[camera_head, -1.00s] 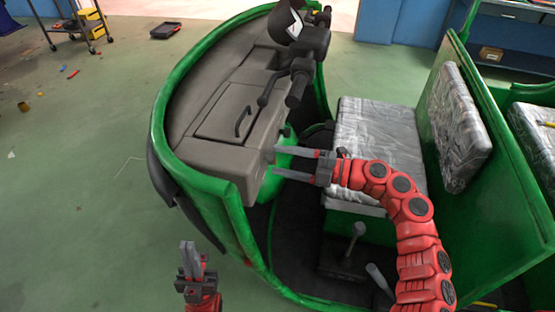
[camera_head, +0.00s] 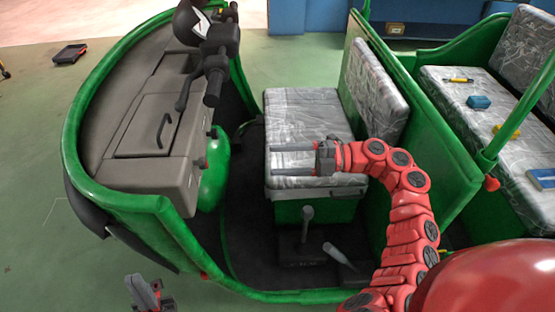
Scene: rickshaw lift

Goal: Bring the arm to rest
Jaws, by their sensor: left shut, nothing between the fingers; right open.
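My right gripper (camera_head: 290,160) is open and empty. Its red arm (camera_head: 408,215) curves up from the bottom right. The fingers point left and show in front of the plastic-covered driver's seat (camera_head: 305,112); I cannot tell whether they touch it. My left gripper (camera_head: 142,291) is shut and empty at the bottom edge, outside the rickshaw's green body (camera_head: 160,225). Most of the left arm is out of view.
The grey dashboard (camera_head: 150,125) and black handlebar (camera_head: 214,65) stand left of the seat. Levers (camera_head: 307,225) rise from the dark floor below it. A green partition (camera_head: 440,140) and rear seat with tools (camera_head: 478,102) are at right. Open floor (camera_head: 40,180) lies at far left.

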